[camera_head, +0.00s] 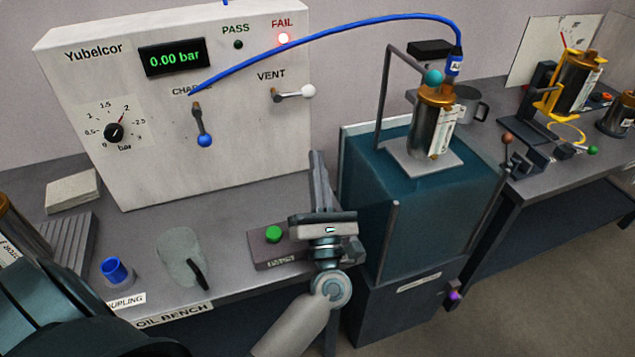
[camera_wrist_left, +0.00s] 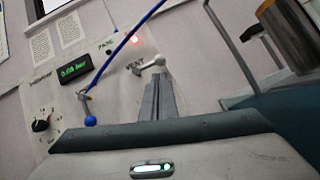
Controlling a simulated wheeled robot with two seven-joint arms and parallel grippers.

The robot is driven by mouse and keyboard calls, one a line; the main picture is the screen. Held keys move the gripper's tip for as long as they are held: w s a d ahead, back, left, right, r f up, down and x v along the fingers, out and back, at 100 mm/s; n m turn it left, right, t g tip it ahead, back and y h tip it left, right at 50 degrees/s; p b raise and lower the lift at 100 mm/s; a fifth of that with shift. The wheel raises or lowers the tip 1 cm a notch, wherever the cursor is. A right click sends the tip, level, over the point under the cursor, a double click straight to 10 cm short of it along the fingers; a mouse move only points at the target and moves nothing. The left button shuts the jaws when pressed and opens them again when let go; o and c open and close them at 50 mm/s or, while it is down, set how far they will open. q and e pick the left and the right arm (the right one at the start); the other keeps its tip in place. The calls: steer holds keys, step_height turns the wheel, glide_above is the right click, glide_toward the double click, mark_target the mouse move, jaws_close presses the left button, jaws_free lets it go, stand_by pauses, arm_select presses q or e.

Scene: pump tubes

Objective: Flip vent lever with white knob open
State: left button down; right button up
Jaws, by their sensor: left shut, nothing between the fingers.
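The vent lever (camera_head: 291,94) is on the white panel under the VENT label. It points right, roughly level, with its white knob (camera_head: 308,91) at the outer end. The lever and white knob (camera_wrist_left: 161,62) also show in the left wrist view, just beyond the fingertips. My left gripper (camera_head: 317,155) is shut and empty, its fingers pointing up, below the knob in the head view. In the left wrist view its closed fingers (camera_wrist_left: 157,82) appear just under the lever; whether they touch it I cannot tell. My right gripper is not in view.
The charge lever with blue knob (camera_head: 204,140) hangs down left of the vent lever. A blue hose (camera_head: 330,34) arches across to a metal cylinder (camera_head: 433,120) on the teal tank (camera_head: 420,195). A green button box (camera_head: 268,247) sits beside my gripper. The display reads 0.00 bar; FAIL is lit.

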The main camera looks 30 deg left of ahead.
arm_select(q)
steer(key=shift+v, duration=1.15)
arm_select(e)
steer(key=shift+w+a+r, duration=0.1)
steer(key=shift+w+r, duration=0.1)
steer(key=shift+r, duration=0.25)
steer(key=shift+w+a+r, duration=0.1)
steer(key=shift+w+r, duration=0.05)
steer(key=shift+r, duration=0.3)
arm_select(q)
steer(key=shift+s+a, duration=0.1)
